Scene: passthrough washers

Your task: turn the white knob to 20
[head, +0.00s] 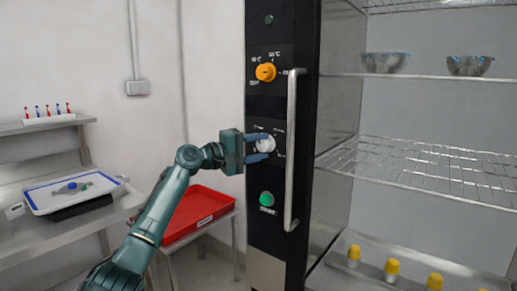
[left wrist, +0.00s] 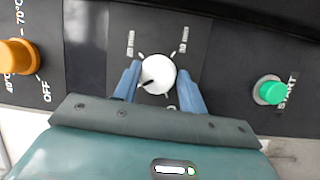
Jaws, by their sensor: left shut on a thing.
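The white knob (head: 266,144) sits on the black control panel (head: 260,222), between an orange knob above and a green button below. My left gripper (head: 264,148) reaches it from the left and is shut on it. In the left wrist view, the blue fingers of the gripper (left wrist: 158,78) lie on either side of the white knob (left wrist: 158,72). A dark pointer line on the knob points left and slightly down in that view. Printed marks surround the knob; their numbers are too blurred to read surely. My right gripper is not in view.
The orange knob (head: 265,72) and green START button (head: 266,199) are near. A vertical metal handle (head: 291,150) stands just right of the knob. Right are wire shelves with metal bowls (head: 385,62) and yellow-capped bottles (head: 391,268). A red tray (head: 198,213) is lower left.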

